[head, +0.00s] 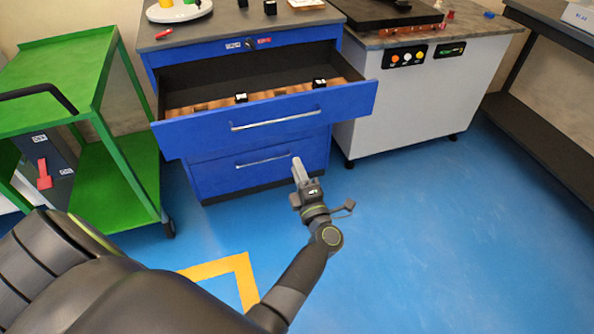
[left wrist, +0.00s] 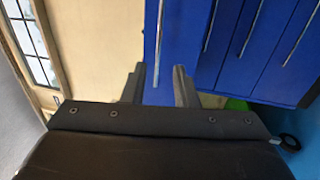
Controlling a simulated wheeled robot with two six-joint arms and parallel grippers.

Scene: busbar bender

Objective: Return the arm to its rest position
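My left arm reaches in from the lower left of the head view. Its gripper (head: 299,172) is over the blue floor, in front of the blue drawer cabinet (head: 212,178), and points towards it. In the left wrist view its two fingers (left wrist: 158,86) stand apart with nothing between them. The cabinet front also shows beyond them in that view (left wrist: 225,45). I cannot tell the exact gap between gripper and cabinet. My right gripper is in neither view.
The cabinet's top drawer (head: 262,120) is pulled open, with small black parts inside. A green cart (head: 60,65) stands left, a grey machine (head: 398,105) right, and a dark shelf (head: 545,135) far right. The blue floor (head: 430,240) at right is clear.

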